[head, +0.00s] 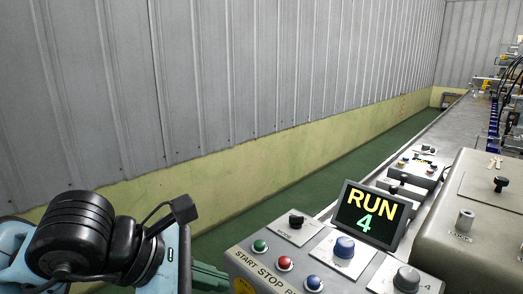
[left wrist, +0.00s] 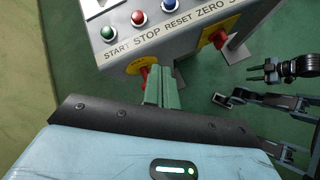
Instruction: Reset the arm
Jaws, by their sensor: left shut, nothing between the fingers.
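My left arm comes in at the lower left of the head view. My left gripper (head: 208,278) shows there as green fingers, partly cut by the bottom edge, left of the control panel (head: 262,254). In the left wrist view the green fingers (left wrist: 158,88) are together and empty, pointing at the panel's front below its labels. The gap between fingertips and panel is hard to judge. The panel has a green START button (head: 260,245), a red STOP button (head: 285,263) and a blue RESET button (head: 313,282). My right gripper is not in view.
A display (head: 368,219) reads RUN 4. A red knob on a yellow plate (left wrist: 140,70) sits on the panel's front near the fingers. Grey machine housings (head: 470,215) stand at the right. Dark jointed parts (left wrist: 285,105) show at the wrist view's right. Green floor lies left of the panel.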

